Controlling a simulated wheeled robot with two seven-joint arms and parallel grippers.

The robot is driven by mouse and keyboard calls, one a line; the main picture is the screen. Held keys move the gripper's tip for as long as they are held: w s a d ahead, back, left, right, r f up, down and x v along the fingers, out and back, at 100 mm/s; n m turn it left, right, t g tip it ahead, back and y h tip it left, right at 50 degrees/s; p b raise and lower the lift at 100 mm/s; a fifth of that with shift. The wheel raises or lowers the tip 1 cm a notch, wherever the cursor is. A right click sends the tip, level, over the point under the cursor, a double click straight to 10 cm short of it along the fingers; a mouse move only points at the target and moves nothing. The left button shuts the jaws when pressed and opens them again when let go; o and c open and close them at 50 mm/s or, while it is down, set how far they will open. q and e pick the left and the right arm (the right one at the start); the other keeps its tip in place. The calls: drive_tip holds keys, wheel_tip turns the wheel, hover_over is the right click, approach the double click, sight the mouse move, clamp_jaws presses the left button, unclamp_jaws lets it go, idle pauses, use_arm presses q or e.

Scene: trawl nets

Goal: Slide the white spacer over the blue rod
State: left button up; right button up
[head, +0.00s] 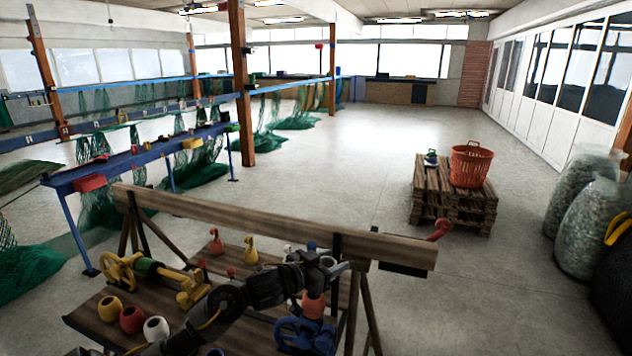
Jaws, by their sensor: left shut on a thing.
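My left gripper (326,268) is at the end of the dark arm that reaches in from the lower left, over the right part of the wooden bench. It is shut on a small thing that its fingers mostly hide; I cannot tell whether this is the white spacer. A small blue tip (311,246) shows just behind the gripper, perhaps the blue rod's end. A small white piece (288,249) shows left of the tip, partly hidden by my arm. I cannot make out a spacer around a rod. My right gripper is not in view.
A wooden beam (250,223) crosses behind the bench, with a red handle (440,230) at its right end. Yellow, red and white round pots (156,328), an orange one (313,306) and a blue item (303,336) crowd the bench. Open floor lies beyond.

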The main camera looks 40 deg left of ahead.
use_arm(q)
drive_tip(key=w+a+r+n+y+p, duration=0.25)
drive_tip(key=a+r+p, duration=0.35)
drive_tip(key=r, duration=0.4)
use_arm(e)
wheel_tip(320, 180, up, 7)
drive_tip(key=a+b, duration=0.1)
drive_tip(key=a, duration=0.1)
use_arm(q)
wheel_tip(320, 180, down, 8)
drive_tip(key=w+a+b, duration=0.1)
drive_tip(key=b, duration=0.6)
drive_tip(key=shift+a, duration=0.4)
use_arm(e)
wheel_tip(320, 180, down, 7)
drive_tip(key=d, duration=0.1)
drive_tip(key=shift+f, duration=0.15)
use_arm(q)
drive_tip(key=shift+m, duration=0.25)
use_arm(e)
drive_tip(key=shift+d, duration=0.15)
use_arm(q)
drive_tip(key=o, duration=1)
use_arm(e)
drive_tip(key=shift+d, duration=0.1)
